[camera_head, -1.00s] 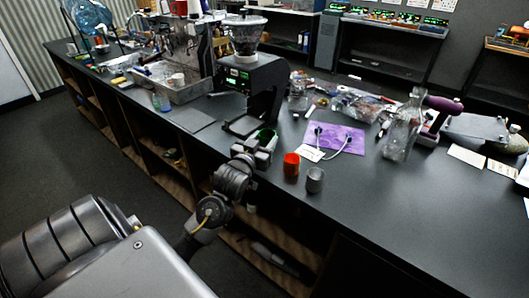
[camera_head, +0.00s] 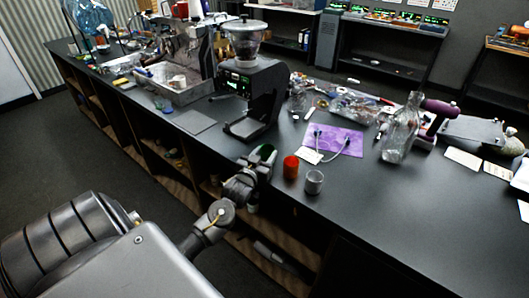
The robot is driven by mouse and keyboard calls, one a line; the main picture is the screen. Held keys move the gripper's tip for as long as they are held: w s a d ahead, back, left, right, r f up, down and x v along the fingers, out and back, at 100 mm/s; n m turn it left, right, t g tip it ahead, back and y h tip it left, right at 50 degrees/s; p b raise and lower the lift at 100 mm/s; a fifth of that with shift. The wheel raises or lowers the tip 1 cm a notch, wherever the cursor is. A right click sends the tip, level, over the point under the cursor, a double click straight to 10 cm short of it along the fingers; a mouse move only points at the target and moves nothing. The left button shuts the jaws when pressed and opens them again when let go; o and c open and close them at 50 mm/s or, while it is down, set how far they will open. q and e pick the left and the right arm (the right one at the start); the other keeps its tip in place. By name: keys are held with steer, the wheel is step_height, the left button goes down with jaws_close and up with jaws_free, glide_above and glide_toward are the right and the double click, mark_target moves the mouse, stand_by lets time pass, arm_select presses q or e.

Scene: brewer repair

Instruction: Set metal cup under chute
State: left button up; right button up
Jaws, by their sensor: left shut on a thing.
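My left gripper (camera_head: 259,163) is at the front edge of the dark counter, left of the orange cup. It is shut on a small cup-like thing with a greenish inside (camera_head: 263,153), mostly hidden by the gripper. A grey, metal-looking cup (camera_head: 314,183) stands upright right of the orange cup (camera_head: 290,167). The black grinder (camera_head: 254,84), with a clear hopper on top, stands behind the gripper. Its low base (camera_head: 243,129) shows below the chute area and looks empty. The chute itself is hard to make out. My right gripper is not in view.
A purple mat (camera_head: 340,139) with a white cable lies behind the cups. A clear bottle (camera_head: 400,135) and a purple-handled tool (camera_head: 437,117) stand to the right. A flat grey plate (camera_head: 194,121) lies left of the grinder. The counter's front right is clear.

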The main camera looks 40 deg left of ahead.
arm_select(q)
steer(key=shift+f, duration=0.2)
steer(key=o, duration=1.1)
steer(key=shift+s+d+f+b, duration=0.1)
steer(key=shift+f+b, duration=0.1)
steer(key=shift+b, duration=0.45)
steer(key=b+v, duration=0.1)
steer(key=v, duration=0.2)
steer(key=b+v, duration=0.1)
steer(key=v, duration=0.6)
steer(key=shift+s+a+b, duration=0.35)
steer(key=shift+b, duration=0.05)
